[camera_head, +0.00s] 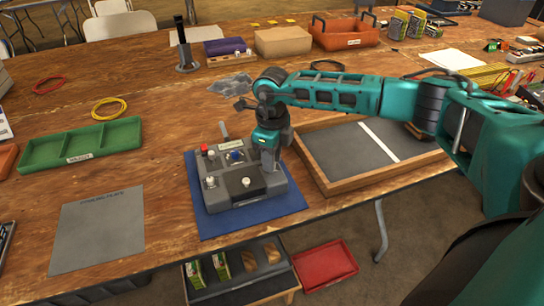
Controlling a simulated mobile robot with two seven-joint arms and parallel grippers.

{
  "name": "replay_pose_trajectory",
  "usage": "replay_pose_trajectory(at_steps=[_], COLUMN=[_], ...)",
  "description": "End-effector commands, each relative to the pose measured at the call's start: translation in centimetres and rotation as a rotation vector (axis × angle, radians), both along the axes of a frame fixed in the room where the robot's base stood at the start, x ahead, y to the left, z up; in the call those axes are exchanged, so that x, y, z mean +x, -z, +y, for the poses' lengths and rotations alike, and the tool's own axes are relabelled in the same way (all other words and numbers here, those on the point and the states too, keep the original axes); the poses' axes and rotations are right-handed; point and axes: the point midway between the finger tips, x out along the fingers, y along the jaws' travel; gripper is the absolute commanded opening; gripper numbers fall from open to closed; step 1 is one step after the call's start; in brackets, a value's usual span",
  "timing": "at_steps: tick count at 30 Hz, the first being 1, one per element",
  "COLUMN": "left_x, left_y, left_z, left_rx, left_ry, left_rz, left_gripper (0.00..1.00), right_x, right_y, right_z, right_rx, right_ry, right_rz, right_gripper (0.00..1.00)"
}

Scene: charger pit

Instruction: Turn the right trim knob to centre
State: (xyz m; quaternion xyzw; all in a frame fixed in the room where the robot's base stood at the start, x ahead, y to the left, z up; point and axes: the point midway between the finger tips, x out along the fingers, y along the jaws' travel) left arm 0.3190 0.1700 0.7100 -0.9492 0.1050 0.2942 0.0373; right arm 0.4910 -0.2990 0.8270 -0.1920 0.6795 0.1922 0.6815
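A grey control box (222,197) lies on a blue mat (292,201) near the table's front edge. On its top are a red button (204,148), a blue knob (236,156), a white knob (210,182) and a pale knob on a dark square panel (246,182). My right gripper (272,167) points down over the box's right side, with its fingers at or just above the top. It hides that part of the box, so any knob under it and the fingers' opening cannot be made out. My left gripper is not in view.
A wood-framed tray (325,182) stands just right of the box, under my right arm. A green divided tray (80,147) and a grey sheet (98,228) lie to the left. Bins and tools line the table's back. A red bin (326,264) sits below the front edge.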

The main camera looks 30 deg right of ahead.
Motion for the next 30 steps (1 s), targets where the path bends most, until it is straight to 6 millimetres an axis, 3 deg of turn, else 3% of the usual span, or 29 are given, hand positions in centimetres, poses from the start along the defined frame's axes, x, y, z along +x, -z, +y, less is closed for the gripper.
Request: replay_pose_trajectory(at_steps=[7,21,30], left_x=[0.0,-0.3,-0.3], left_y=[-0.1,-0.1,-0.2], left_z=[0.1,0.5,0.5], left_rx=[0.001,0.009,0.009], left_ry=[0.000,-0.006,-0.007], left_rz=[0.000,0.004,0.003], left_gripper=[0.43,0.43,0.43], right_x=[0.0,0.0,-0.1], right_y=[-1.0,-10.5,-12.9], right_z=[0.0,0.0,0.0], right_rx=[-0.001,0.000,-0.001], right_ry=[0.000,0.000,0.000], right_rz=[-0.001,-0.002,0.001], right_gripper=[0.29,0.29,0.29])
